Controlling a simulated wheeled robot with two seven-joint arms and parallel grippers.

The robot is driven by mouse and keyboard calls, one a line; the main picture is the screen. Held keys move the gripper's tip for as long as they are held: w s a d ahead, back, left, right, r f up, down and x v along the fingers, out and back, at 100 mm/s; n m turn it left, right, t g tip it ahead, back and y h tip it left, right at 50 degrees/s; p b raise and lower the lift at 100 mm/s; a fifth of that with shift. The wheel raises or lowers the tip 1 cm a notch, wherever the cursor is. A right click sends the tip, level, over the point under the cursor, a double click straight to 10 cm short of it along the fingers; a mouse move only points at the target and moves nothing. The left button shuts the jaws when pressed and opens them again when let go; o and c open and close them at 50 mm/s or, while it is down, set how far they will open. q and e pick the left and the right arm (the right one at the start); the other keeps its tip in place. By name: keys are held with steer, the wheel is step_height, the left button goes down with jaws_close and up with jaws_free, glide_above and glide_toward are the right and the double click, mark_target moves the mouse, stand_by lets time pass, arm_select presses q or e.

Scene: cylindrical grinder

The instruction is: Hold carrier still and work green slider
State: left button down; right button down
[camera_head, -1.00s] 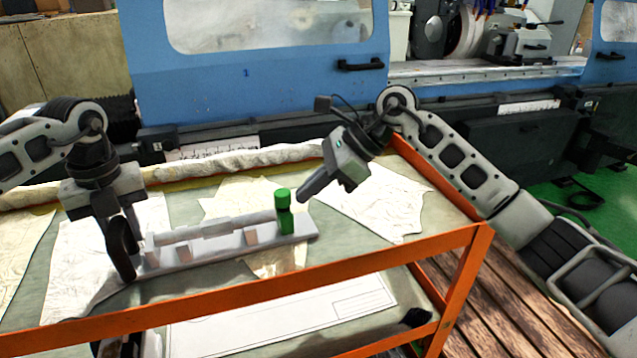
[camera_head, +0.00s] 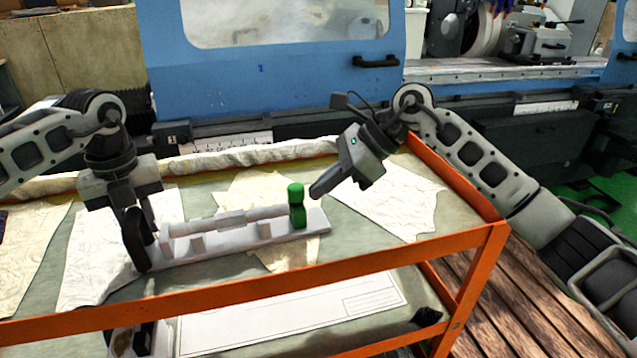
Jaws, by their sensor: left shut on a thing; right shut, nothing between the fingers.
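The pale grey carrier (camera_head: 232,247) is a long flat bar with raised blocks and a rail, lying on the cart top. The green slider (camera_head: 298,207) stands upright near its right end. My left gripper (camera_head: 140,262) points down at the carrier's left end and is shut on it; the dark fingers hide that end. My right gripper (camera_head: 314,193) is shut and empty. Its tip is just right of the green slider's upper part, with a small gap seeming to show; contact cannot be told for sure.
The cart has an orange frame (camera_head: 400,253) with a raised front rail and right edge. Crumpled paper sheets (camera_head: 395,203) lie flat on its top. A rolled cloth (camera_head: 230,165) runs along the back. The blue grinder (camera_head: 270,75) stands behind.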

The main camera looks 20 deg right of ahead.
arm_select(q)
steer(key=shift+r, duration=0.1)
steer(key=shift+a, duration=0.1)
steer(key=c, duration=1.1)
jaws_free()
steer(key=shift+c, duration=0.2)
arm_select(e)
steer(key=d+f+v, duration=0.1)
steer(key=v, duration=1.1)
steer(key=shift+s+d+f, duration=0.15)
steer(key=shift+d+f, duration=0.05)
steer(key=shift+d, duration=0.2)
arm_select(q)
step_height(320, 180, up, 12)
